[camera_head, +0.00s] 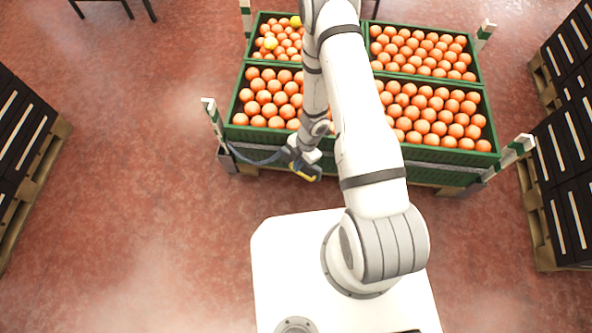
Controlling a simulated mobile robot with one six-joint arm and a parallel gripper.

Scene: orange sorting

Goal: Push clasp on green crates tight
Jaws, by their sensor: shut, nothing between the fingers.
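Green crates (428,154) full of oranges stand in a two-by-two block ahead of me, on a low base. White and green clasp-like posts stand out at the corners: front left (211,112), front right (519,146), back right (485,31) and back left (246,8). The front ones lean outward. My gripper (307,174) is shut and empty, low in front of the crates' front side, right of the front left post and apart from it. My arm hides the middle of the crates and the seam between them.
Stacks of black crates on wooden pallets stand at the left edge (22,140) and right edge (566,150). Dark legs of some furniture (115,8) show at the top left. Yellow fruits (270,43) lie among the back left oranges. The red floor (140,200) between is clear.

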